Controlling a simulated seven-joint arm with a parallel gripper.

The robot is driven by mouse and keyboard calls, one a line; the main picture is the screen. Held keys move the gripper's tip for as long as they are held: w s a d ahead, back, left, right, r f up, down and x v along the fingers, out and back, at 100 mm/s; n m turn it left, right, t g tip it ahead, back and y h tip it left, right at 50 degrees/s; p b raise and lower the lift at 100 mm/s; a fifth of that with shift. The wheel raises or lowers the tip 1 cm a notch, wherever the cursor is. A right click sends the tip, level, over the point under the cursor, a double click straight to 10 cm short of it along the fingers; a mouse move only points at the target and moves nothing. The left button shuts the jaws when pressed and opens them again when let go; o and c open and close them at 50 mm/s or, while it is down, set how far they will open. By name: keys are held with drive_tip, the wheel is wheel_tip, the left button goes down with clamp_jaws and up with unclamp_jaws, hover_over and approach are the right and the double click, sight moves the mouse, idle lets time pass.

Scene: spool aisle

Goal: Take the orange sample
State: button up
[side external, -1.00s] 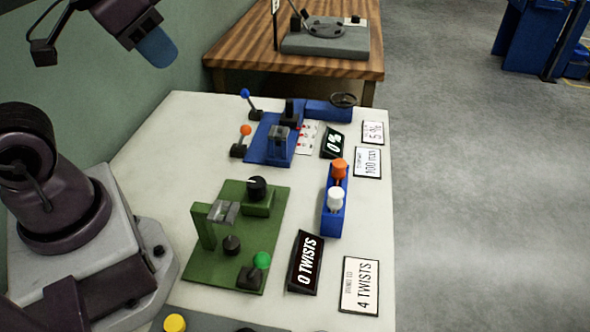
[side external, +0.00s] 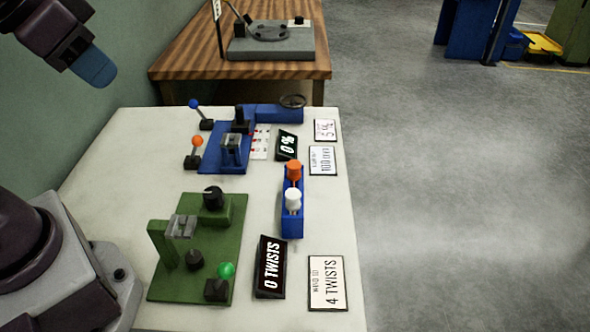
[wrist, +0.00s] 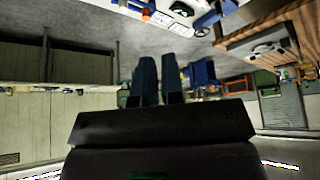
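The orange sample (side external: 294,172) is a small orange-topped spool standing upright in a blue rack (side external: 292,225), beside a white one (side external: 293,198). An orange piece at the top of the wrist view (wrist: 146,14) looks like the same sample, small and partly cut off. My gripper (side external: 96,70) is high at the upper left, well away from the rack and above the table's left side. In the wrist view its two blue fingers (wrist: 160,80) stand slightly apart with nothing between them.
On the white table (side external: 130,150) are a green fixture (side external: 226,225) with a green-knobbed lever and a blue fixture (side external: 215,160) near orange- and blue-knobbed levers. A display (side external: 270,266) reads 0 TWISTS and a card (side external: 327,283) reads 4 TWISTS. A wooden table (side external: 200,65) stands behind.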

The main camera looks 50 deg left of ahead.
drive_tip(key=o, duration=0.9)
drive_tip(key=shift+f, duration=0.1)
drive_tip(key=m+g, duration=0.6)
drive_tip(key=m, duration=1.6)
hover_over(294, 164)
wheel_tip(294, 164, down, 16)
wheel_tip(294, 164, down, 12)
drive_tip(key=shift+f, duration=0.15)
